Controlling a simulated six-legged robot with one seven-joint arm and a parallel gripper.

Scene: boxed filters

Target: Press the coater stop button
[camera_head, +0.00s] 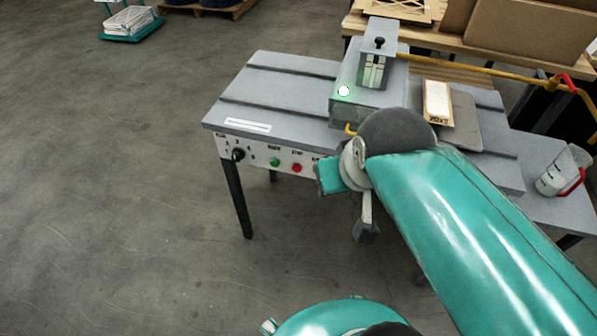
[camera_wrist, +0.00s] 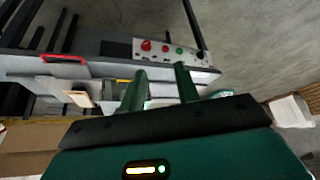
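The coater's control panel (camera_head: 262,158) is on the front edge of a grey table. A small red button (camera_head: 297,167), under a label that seems to read STOP, sits right of a green button (camera_head: 275,162). In the wrist view the panel looks flipped, with the red button (camera_wrist: 165,48), the green button (camera_wrist: 179,50) and a larger red knob (camera_wrist: 146,45). My gripper (camera_wrist: 160,72) is open and empty, its two green fingers apart, pointing towards the table and apart from the buttons. My arm hides the panel's right end in the head view.
A black rotary knob (camera_head: 238,154) is left of the green button. The coater housing (camera_head: 352,92) stands on the table, with a yellow hose (camera_head: 470,68) behind. A measuring jug (camera_head: 563,172) stands at the right.

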